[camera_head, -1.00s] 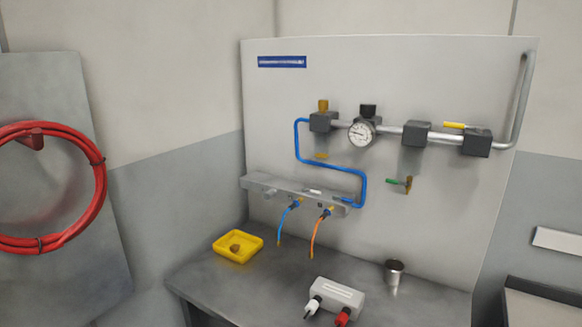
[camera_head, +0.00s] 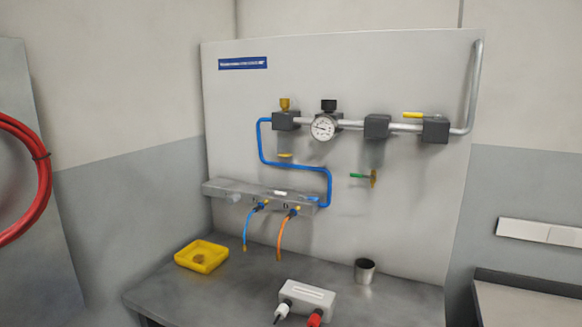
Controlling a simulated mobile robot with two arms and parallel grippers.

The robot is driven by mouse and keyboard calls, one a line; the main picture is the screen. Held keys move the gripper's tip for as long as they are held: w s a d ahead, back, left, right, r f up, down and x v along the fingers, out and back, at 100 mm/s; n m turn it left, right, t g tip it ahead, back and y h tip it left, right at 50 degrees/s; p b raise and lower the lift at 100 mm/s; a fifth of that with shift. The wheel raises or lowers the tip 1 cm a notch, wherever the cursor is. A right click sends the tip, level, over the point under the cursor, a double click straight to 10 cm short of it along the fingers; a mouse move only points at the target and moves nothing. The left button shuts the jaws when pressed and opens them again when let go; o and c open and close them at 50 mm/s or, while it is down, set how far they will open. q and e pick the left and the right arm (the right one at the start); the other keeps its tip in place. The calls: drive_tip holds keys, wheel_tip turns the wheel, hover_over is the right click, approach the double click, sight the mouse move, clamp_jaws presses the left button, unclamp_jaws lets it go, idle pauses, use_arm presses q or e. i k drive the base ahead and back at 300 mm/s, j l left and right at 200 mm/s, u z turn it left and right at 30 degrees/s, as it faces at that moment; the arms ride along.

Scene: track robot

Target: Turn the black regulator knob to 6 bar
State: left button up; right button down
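The black regulator knob (camera_head: 329,105) sits on top of the regulator on the upright panel (camera_head: 400,200). The round white pressure gauge (camera_head: 323,127) is just below the knob. Its needle and numbers are too small to read surely. Neither of my grippers shows in the head view, and nothing touches the knob.
Grey blocks, one with a yellow handle (camera_head: 413,115), and a brass fitting (camera_head: 285,104) flank the regulator. A green-handled valve (camera_head: 361,176) is below. A red hose (camera_head: 42,185) hangs left.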

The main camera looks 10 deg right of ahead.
sight(329, 105)
drive_tip(key=i+l, duration=0.2)
drive_tip(key=l, duration=0.15)
drive_tip(key=i+l, duration=0.15)
drive_tip(key=l, duration=0.15)
drive_tip(key=i+l, duration=0.2)
drive_tip(key=l, duration=0.15)
drive_tip(key=j+z, duration=0.15)
drive_tip(key=j, duration=0.45)
drive_tip(key=k+j+z, duration=0.15)
drive_tip(key=j, duration=0.4)
